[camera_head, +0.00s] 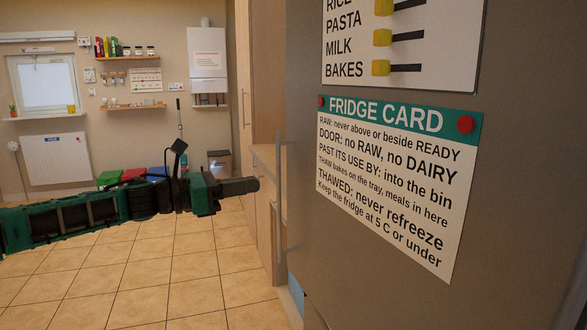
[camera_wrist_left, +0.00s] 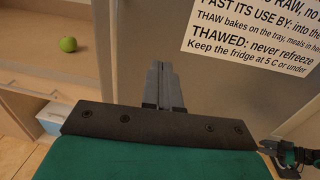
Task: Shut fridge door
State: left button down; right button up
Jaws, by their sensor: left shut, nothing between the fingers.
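The fridge door (camera_head: 375,295) is a large grey panel filling the right of the head view, with a vertical bar handle (camera_head: 280,190) near its left edge. A fridge card (camera_head: 395,180) is fixed on it. Its grey face also shows in the left wrist view (camera_wrist_left: 145,35). I cannot tell how far the door stands open. My left gripper (camera_head: 256,185) is shut and empty, pointing right, left of the handle in the picture. Its closed fingers show in the left wrist view (camera_wrist_left: 162,80), in front of the grey face; contact is unclear. A dark claw-like part at that view's lower right may be my right gripper (camera_wrist_left: 280,160).
A wooden cabinet (camera_head: 265,160) stands beside the fridge. In the left wrist view a green apple (camera_wrist_left: 68,44) lies on a wooden surface, with a pale box (camera_wrist_left: 54,118) lower down. Several coloured bins (camera_head: 135,174) stand farther back. The tiled floor (camera_head: 150,280) is clear at left.

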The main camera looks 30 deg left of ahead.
aim_at(308, 177)
pick_arm(q)
jog(key=p+x, duration=0.5)
jog(key=x, duration=0.4)
jog(key=shift+d+r, duration=0.1)
jog(key=shift+r, duration=0.05)
jog(key=shift+x, duration=0.75)
